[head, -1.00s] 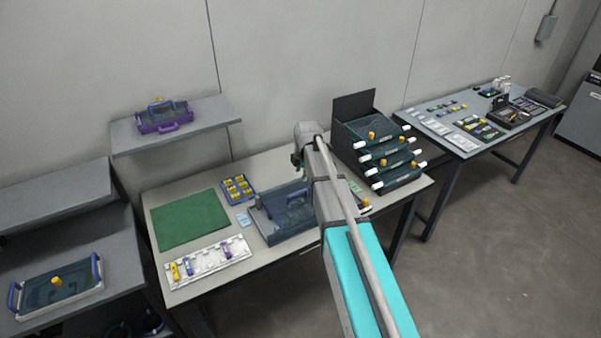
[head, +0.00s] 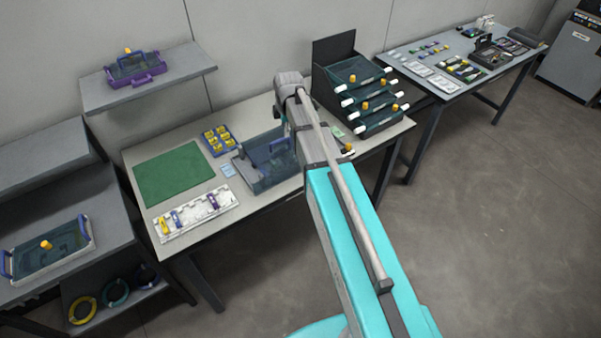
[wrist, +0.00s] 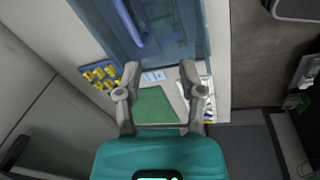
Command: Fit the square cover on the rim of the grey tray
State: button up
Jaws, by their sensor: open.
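In the wrist view a blue see-through body (wrist: 185,38), probably the same container, lies beyond the fingers. I cannot make out a separate square cover on it. A pale grey tray (head: 62,270) with blue handles and a dark, orange-knobbed cover (head: 60,240) sits on the left bench. My gripper (wrist: 157,72) is open and empty, over the table. The head view hides its fingertips.
A green mat (head: 173,173), a box of yellow pieces (head: 219,140) and a white rack (head: 195,214) lie on the table's left. A tiered dark rack (head: 340,75) stands at the back right. A purple tray (head: 135,73) is on the wall shelf. Open floor lies right.

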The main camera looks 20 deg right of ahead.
jog(key=s+m+g, duration=0.1)
jog(key=s+m, duration=1.7)
jog(key=s, duration=0.4)
jog(key=shift+s+a+g+h, duration=0.2)
jog(key=shift+a+g+h, duration=0.1)
jog(key=shift+g, duration=0.1)
jog(key=shift+f, duration=0.1)
